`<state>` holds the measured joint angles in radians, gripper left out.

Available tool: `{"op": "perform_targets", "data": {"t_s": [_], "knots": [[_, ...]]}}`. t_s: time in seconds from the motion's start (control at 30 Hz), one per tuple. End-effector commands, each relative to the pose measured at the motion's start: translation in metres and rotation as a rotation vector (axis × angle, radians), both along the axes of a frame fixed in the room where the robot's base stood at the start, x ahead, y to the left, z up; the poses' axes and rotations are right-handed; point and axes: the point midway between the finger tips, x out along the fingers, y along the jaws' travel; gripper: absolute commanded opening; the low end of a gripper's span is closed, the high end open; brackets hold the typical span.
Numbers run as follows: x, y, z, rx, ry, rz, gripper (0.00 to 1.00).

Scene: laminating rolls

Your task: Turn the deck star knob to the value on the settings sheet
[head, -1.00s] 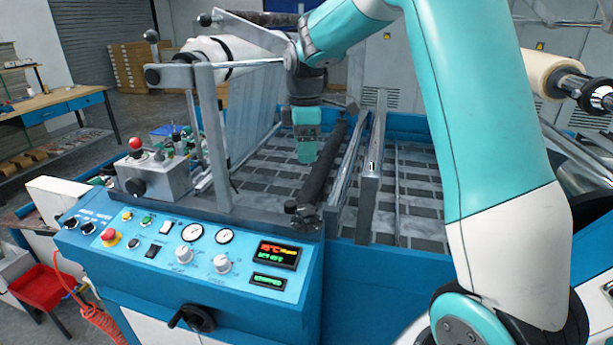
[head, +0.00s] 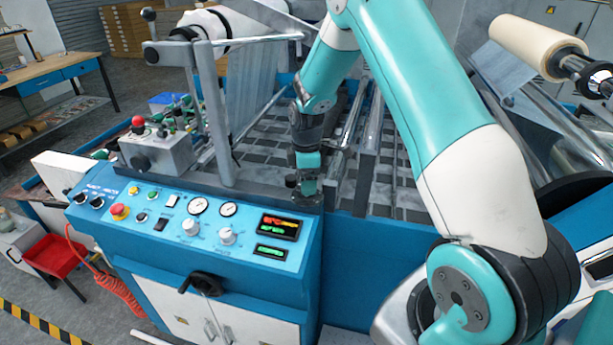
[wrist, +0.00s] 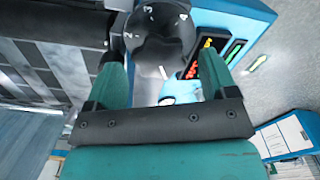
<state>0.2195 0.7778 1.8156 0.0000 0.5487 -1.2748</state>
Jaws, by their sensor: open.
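The deck star knob (wrist: 160,40) is dark and round, at the top middle of the wrist view. White numerals show near its upper edge; one looks like a 3, and the setting cannot be read surely. My gripper (wrist: 160,66) is open, its two green fingers pointing at the knob, one tip towards each side. I cannot tell whether they touch it. In the head view my gripper (head: 307,187) is low over the near end of the deck and largely hides the knob. White sheets in a blue holder (wrist: 288,138) show at the right of the wrist view; their writing is unreadable.
The blue control panel (head: 150,262) with gauges, buttons and a lit display (head: 281,227) lies just left of my gripper. A metal post (head: 213,120) and a grey control box (head: 157,152) stand further left. Rails cross the deck behind the gripper.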

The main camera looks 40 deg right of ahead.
Motion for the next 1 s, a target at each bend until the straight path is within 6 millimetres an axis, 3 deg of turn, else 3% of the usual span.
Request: {"op": "perform_targets", "data": {"t_s": [0.2, 0.43, 0.63, 1.0], "knots": [[-0.0002, 0.0001, -0.0116, 0.0, 0.0, 0.0, 0.79], [0.0, 0.0, -0.0121, 0.0, -0.001, 0.0, 0.79], [0.0, 0.0, -0.0118, 0.0, -0.001, 0.0, 0.33], [0.0, 0.0001, -0.012, -0.001, -0.001, -0.042, 0.3]]}}
